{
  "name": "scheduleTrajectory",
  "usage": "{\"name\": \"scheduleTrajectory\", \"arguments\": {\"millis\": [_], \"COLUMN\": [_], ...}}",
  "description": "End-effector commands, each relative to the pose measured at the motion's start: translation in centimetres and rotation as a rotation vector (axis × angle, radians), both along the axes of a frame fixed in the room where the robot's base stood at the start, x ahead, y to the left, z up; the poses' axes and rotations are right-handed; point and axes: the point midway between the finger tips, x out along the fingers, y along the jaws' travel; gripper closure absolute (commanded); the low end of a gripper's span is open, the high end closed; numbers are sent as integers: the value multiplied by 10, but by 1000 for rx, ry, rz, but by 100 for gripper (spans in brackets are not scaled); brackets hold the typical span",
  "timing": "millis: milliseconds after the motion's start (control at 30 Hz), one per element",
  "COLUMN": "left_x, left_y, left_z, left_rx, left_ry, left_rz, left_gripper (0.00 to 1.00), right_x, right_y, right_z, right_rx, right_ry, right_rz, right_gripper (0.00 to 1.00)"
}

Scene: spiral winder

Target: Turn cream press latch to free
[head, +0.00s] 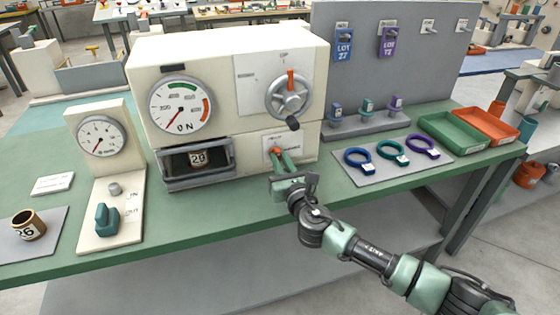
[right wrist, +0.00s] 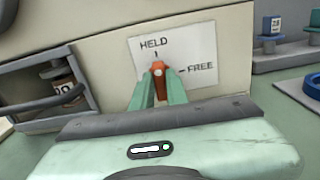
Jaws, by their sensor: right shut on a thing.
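The cream press (head: 226,62) stands on the green bench. Its latch is a small orange knob (right wrist: 158,68) on a white plate (right wrist: 190,58) marked HELD above and FREE to the right. In the head view the latch (head: 275,151) shows low on the press front. My right gripper (right wrist: 158,88) has its green fingers on both sides of the knob and is shut on it; it also shows in the head view (head: 280,160). The knob's visible top lies below the HELD mark; its lower part is hidden between the fingers. My left gripper is not in view.
A handwheel (head: 289,96) with a dark handle sits above the latch. Blue, teal and purple rings lie on a grey mat (head: 430,172) at right, beside green and orange trays (head: 490,125).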

Motion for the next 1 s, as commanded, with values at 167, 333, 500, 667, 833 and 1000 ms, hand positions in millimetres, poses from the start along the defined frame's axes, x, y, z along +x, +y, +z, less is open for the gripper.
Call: {"name": "scheduleTrajectory", "arguments": {"millis": [167, 333, 500, 667, 833, 1000], "left_x": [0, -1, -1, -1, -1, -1], "left_y": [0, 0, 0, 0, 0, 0], "left_z": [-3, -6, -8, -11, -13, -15], "left_rx": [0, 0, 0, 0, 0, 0], "left_ry": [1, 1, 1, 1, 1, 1], "left_rz": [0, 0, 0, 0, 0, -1], "left_gripper": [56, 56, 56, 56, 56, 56], "right_x": [0, 0, 0, 0, 1, 1], "right_y": [0, -1, -1, -2, -3, -3], "right_z": [-2, -2, -2, -3, -3, -4], "right_rx": [96, 230, 385, 528, 682, 837], "right_ry": [33, 77, 126, 173, 224, 274], "right_rz": [-1, -1, -1, -1, -2, -2], "right_gripper": [100, 100, 100, 100, 100, 100]}}
